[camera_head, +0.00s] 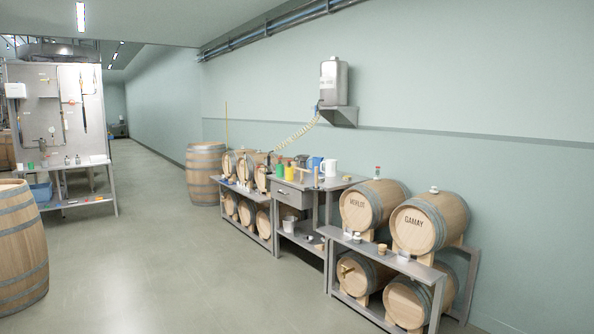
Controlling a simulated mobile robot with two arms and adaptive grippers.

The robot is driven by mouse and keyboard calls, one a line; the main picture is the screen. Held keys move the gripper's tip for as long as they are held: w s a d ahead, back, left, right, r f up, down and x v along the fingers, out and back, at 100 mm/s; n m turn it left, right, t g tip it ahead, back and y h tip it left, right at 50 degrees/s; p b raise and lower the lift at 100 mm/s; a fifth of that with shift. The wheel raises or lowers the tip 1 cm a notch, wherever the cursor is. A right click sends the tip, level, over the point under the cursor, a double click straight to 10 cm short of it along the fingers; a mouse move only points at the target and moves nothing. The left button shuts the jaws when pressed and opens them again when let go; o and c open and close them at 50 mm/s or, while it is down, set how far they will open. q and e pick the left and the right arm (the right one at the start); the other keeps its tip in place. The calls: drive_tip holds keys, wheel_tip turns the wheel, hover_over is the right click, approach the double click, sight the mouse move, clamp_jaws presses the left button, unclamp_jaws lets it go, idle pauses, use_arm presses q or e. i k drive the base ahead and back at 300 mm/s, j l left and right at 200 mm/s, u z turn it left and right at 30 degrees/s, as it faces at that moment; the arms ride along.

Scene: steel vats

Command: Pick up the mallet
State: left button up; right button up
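I cannot make out the mallet for certain. A small, light wooden upright piece (316,179) stands at the front of the grey workbench (335,184) by the right wall; it may be the mallet, but it is too small to tell. Small wooden pieces (382,249) also sit on the lower barrel rack at the right. Neither of my grippers is in view.
Barrels marked Merlot (368,205) and Gamay (428,221) lie on a rack (437,271) right of the bench. Coloured containers and a white pitcher (330,167) stand on the bench. A large upright barrel (22,245) is at the left. The middle floor (190,260) is clear.

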sight(295, 165)
drive_tip(key=i+u, duration=0.2)
drive_tip(key=i, duration=3.95)
drive_tip(key=i+j+z, duration=0.1)
drive_tip(key=i, duration=0.45)
drive_tip(key=i+j, duration=0.1)
drive_tip(key=i, duration=0.5)
drive_tip(key=i+j+z, duration=0.15)
drive_tip(key=i, duration=0.4)
drive_tip(key=i+j+z, duration=0.25)
drive_tip(key=i, duration=0.25)
drive_tip(key=i+j+z, duration=0.25)
drive_tip(key=i, duration=0.25)
drive_tip(key=l, duration=0.1)
